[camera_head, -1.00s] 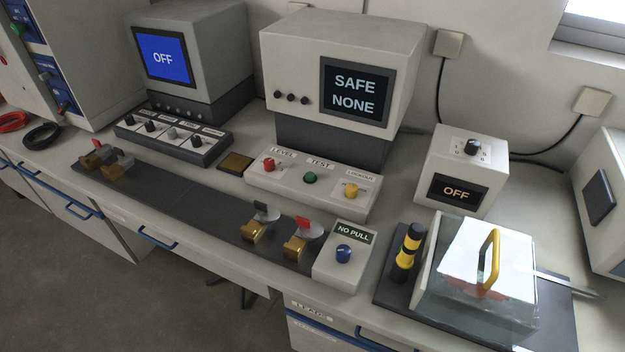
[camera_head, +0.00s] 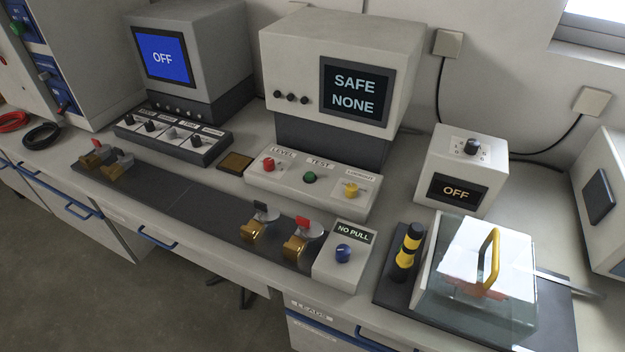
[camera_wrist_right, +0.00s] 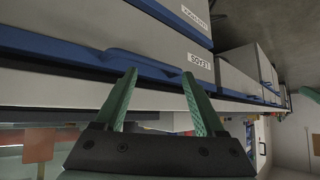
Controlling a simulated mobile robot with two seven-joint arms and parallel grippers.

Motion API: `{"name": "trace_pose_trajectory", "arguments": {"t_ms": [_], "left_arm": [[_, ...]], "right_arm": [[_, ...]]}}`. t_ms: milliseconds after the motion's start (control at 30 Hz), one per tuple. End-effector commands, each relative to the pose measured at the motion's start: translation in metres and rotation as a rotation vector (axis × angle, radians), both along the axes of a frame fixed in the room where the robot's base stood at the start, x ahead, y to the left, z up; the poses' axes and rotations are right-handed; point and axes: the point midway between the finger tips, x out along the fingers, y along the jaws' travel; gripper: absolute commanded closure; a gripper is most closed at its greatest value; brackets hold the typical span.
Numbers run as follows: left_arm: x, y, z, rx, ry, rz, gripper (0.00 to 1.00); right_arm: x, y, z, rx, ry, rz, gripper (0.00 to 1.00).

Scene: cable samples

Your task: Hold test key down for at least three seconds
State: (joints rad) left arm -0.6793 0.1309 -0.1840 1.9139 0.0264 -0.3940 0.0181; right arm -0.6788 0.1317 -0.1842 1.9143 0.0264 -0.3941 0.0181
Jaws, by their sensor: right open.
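The green test key (camera_head: 309,177) sits in the middle of a pale control box (camera_head: 262,186), under the label TEST. A red LEVEL key (camera_head: 269,164) is to its left and a yellow lockout key (camera_head: 351,189) to its right. The tester's screen (camera_head: 355,91) above reads SAFE and NONE. My right gripper (camera_wrist_right: 160,95) shows in the right wrist view with its two green fingers apart and nothing between them. It faces blue-edged drawers, and the test key is not in that view. Neither gripper shows in the head view.
A box with a blue knob (camera_head: 343,252) reads NO PULL. Brass clamps (camera_head: 262,228) stand on a dark rail (camera_head: 185,205) at the bench front. A clear cover with a yellow handle (camera_head: 488,258) is at right. Another unit's blue screen (camera_head: 163,57) reads OFF.

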Motion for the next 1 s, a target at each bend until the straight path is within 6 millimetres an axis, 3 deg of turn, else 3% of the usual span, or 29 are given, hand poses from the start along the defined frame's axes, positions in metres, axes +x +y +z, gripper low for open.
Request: {"name": "trace_pose_trajectory", "arguments": {"t_ms": [467, 1000], "left_arm": [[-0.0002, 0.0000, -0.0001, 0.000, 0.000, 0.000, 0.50], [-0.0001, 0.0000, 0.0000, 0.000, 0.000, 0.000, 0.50]], "right_arm": [[0.0002, 0.0000, 0.0001, 0.000, 0.000, 0.000, 0.28], [0.0001, 0.0000, 0.0000, 0.001, 0.000, -0.001, 0.86]]}}
